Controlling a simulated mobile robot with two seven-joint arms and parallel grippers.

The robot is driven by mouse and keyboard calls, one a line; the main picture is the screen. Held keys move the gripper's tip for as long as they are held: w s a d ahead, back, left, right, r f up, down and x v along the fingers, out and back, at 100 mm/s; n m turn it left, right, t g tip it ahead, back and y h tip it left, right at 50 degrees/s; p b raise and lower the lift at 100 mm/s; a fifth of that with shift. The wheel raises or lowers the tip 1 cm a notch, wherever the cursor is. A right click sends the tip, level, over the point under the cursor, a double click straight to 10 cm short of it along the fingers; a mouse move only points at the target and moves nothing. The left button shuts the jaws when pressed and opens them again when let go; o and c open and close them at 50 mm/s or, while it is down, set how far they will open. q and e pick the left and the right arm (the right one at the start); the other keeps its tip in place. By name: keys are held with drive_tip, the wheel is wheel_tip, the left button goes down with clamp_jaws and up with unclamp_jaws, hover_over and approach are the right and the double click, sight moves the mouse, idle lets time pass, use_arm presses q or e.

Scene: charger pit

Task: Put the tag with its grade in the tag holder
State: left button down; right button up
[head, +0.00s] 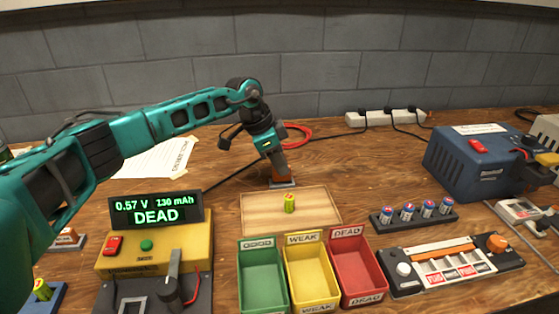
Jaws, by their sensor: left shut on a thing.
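The tester display (156,210) reads 0.57 V, 130 mAh and DEAD. A yellow-green battery (290,203) stands upright on a shallow wooden tray (322,197). My left gripper (281,176) points down just behind the tray, over a small grey block (284,184) that looks like the tag holder. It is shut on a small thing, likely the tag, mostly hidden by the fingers. I cannot read any grade on it or tell whether it sits in the block. My right gripper is not in view.
Green GOOD (262,281), yellow WEAK (311,277) and red DEAD (358,270) bins stand in front of the tray. To the right are a battery rack (414,218), a panel with red-and-white labels (450,268) and a blue box (478,165). A power strip (385,118) lies behind.

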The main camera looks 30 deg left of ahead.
use_arm(q)
drive_tip(key=shift+p, duration=1.1)
idle(0.8)
drive_tip(key=shift+f+p, duration=0.65)
drive_tip(key=shift+f, duration=0.15)
idle(1.3)
drive_tip(key=c, duration=1)
unclamp_jaws()
